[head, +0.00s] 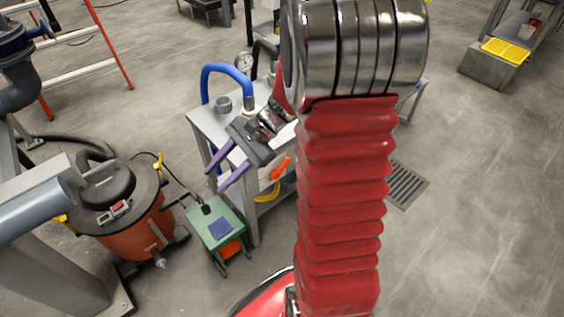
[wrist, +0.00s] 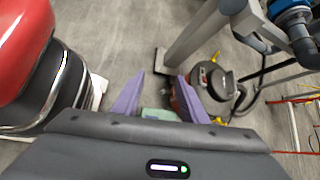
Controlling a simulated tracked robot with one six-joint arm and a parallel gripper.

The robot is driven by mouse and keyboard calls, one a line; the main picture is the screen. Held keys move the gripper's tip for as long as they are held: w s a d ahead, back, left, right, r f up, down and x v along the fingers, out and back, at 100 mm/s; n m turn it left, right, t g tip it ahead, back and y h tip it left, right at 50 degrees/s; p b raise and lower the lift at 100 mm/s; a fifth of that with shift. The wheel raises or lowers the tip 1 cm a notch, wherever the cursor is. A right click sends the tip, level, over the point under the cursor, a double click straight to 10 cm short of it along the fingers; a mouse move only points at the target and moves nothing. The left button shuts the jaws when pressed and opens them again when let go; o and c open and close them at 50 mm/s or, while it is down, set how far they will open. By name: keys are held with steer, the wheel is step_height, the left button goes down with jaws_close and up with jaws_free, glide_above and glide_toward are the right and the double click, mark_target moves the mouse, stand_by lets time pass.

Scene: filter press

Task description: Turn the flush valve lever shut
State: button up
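My gripper (head: 213,181) is open and empty, its two purple fingers apart and pointing down to the left in the head view. It hangs in front of the left side of a grey bench, above a small green stool. I cannot make out the flush valve lever for certain. Blue pipework (head: 222,70) and a round gauge (head: 243,62) stand on the bench. An orange piece (head: 280,167) shows at its front edge. My arm hides the bench's right part.
The grey bench (head: 204,128) stands behind my gripper. The green stool (head: 205,226) and an orange drum vacuum (head: 133,231) stand to its left. A grey frame (head: 60,257) is at far left. Open floor (head: 480,210) with a drain grate (head: 405,184) lies right.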

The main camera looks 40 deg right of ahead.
steer(key=w+d+f+m+t+y, duration=0.2)
steer(key=w+d+f+m+t, duration=0.25)
steer(key=d+f+m, duration=0.35)
steer(key=m+t+h, duration=1.1)
steer(key=m, duration=0.9)
glide_toward(285, 166)
steer(key=s, duration=0.4)
steer(key=shift+s+d+f, duration=0.2)
steer(key=shift+s+f, duration=0.05)
steer(key=shift+s, duration=0.1)
steer(key=shift+w, duration=0.1)
steer(key=w, duration=1.3)
steer(key=shift+w+a, duration=0.25)
steer(key=shift+w, duration=0.05)
steer(key=shift+c, duration=0.4)
